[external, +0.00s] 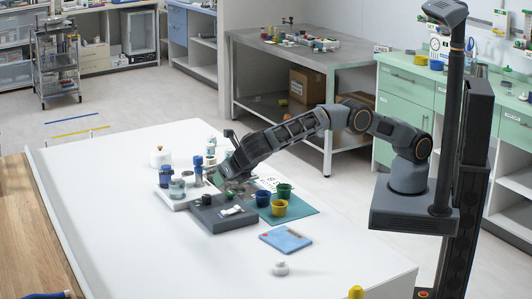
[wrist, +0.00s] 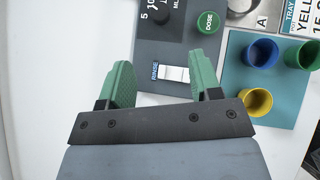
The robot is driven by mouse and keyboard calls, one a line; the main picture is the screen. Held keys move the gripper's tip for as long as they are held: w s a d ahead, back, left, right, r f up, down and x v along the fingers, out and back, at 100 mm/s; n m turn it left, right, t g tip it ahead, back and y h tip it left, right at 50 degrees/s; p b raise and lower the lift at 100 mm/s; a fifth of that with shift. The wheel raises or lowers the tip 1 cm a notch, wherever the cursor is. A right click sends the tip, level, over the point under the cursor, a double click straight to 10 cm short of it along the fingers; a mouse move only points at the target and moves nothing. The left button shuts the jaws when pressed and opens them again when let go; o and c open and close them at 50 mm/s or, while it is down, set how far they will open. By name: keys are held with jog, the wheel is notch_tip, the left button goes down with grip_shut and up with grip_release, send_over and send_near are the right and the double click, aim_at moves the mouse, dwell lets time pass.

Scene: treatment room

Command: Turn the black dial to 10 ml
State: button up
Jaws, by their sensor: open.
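The dark grey dosing panel (external: 222,222) lies on the white table; in the wrist view its grey face (wrist: 150,55) fills the upper middle. The black dial (wrist: 168,14) is at the top edge of the wrist view, partly cut off, with a white 5 and ML lettering around it. Its pointer setting cannot be read. In the external view the dial (external: 206,200) is a small dark knob. My gripper (wrist: 160,60) is open and empty, its green fingers either side of the white rinse switch in the picture. The dial lies beyond the fingertips. My gripper (external: 234,184) is above the panel in the external view.
A green DOSE button (wrist: 208,22) is right of the dial. Blue (wrist: 263,53), green (wrist: 308,54) and yellow (wrist: 256,102) cups stand on a teal mat (wrist: 285,115) to the right. Bottles (external: 165,176) stand behind the panel. A blue booklet (external: 286,239) lies in front.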

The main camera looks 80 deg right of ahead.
aim_at(207, 196)
jog(key=w+d+r+m+g+y+p, duration=0.1)
jog(key=w+d+m+g, duration=0.1)
jog(key=w+d+m, duration=0.35)
jog(key=w+d+r+m+g+y+p, duration=0.1)
jog(key=w+d+m+g+y+p, duration=0.15)
jog(key=d, duration=0.65)
jog(key=s+a+m+g+y, duration=0.15)
jog(key=a+m+y, duration=0.35)
jog(key=m, duration=0.5)
jog(key=p+x, duration=0.1)
jog(key=x, duration=1.1)
jog(key=shift+w+f+p, duration=0.2)
jog(key=shift+w+p, duration=0.1)
jog(key=shift+p, duration=0.05)
